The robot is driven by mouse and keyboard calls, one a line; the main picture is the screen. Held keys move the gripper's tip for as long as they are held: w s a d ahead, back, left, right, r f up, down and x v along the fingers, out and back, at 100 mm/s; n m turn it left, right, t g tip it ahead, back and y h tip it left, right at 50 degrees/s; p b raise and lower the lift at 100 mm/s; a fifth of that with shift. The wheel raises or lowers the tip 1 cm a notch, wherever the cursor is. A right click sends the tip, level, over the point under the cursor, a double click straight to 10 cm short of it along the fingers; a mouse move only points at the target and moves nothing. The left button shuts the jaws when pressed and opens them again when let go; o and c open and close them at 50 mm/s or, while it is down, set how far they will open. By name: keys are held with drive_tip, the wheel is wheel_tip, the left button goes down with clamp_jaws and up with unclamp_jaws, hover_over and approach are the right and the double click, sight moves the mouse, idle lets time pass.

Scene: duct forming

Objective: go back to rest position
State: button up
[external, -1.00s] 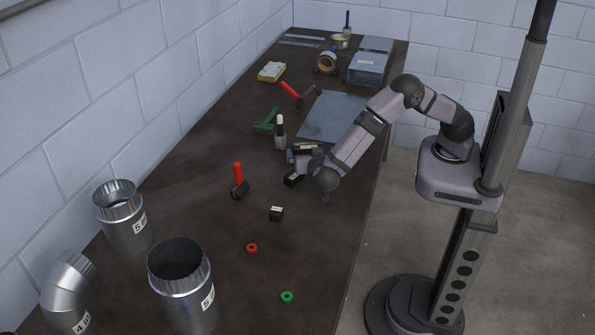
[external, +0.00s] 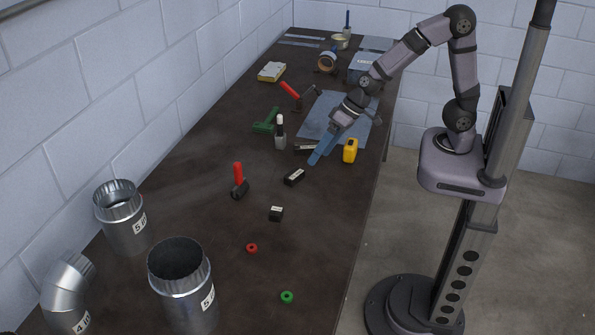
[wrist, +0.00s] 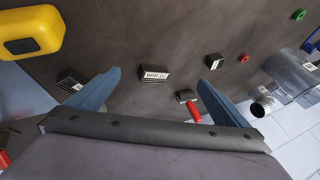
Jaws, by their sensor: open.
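My gripper (external: 316,160) is raised above the workbench (external: 215,225), its blue fingers pointing down and to the left in the external view. In the wrist view my gripper (wrist: 165,74) is open, with the two blue fingers wide apart and nothing between them. A black block with a white label (external: 294,177) lies on the bench near the fingertips. In the wrist view a labelled block (wrist: 155,75) shows beyond the gap between the fingers. How high the fingertips are is hard to tell.

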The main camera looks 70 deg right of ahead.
drive_tip(key=s+d+g, duration=0.1)
drive_tip(key=s+d, duration=0.1)
drive_tip(key=s, duration=0.2)
drive_tip(key=s+d+f+n+g, duration=0.1)
drive_tip(key=s+d, duration=0.1)
drive_tip(key=s, duration=0.3)
drive_tip(key=s+d+f+g+h, duration=0.1)
drive_tip(key=s+d+g, duration=0.1)
drive_tip(key=s, duration=0.2)
drive_tip(key=shift+s+d+f, duration=0.2)
drive_tip(key=shift+d, duration=0.15)
drive_tip(key=s+d+f+n+g+h+b, duration=0.1)
drive_tip(key=s+d+f+h, duration=0.1)
drive_tip(key=d, duration=0.6)
drive_tip(key=shift+s+d+h, duration=0.15)
drive_tip(key=shift+s+h, duration=0.15)
drive_tip(key=shift+s, duration=0.6)
